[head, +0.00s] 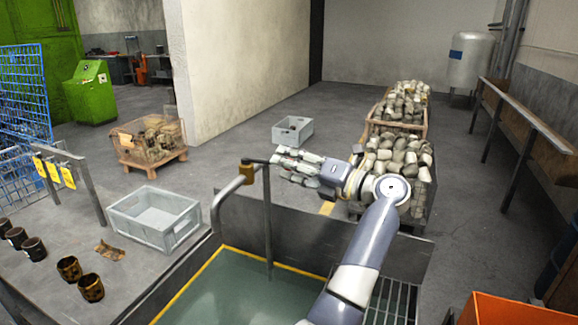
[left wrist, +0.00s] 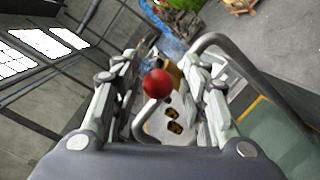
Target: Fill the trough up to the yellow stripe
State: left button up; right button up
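The trough (head: 222,275) holds greenish water, with a yellow stripe (head: 195,278) along its walls. A bent grey pipe (head: 228,192) with a yellow valve body (head: 246,174) stands at its far edge. A thin grey upright (head: 267,225) goes down to the water; I cannot tell whether water is flowing. A dark lever (head: 258,161) points from the valve to my left gripper (head: 279,162). In the left wrist view a red ball knob (left wrist: 157,83) sits between the open fingers of this gripper (left wrist: 158,90), with gaps on both sides. My right gripper is out of view.
A grey crate (head: 190,233) and several dark cylindrical parts (head: 90,288) are on the left ledge. Another grey crate (head: 279,131) stands on the floor behind. Bins of metal pieces (head: 372,126) stand beyond my arm. An orange bin (head: 500,308) is at lower right.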

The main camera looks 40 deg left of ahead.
pick_arm(q)
jog(key=shift+d, duration=0.15)
jog(key=w+d, duration=0.1)
jog(key=d, duration=0.6)
dwell(0.6)
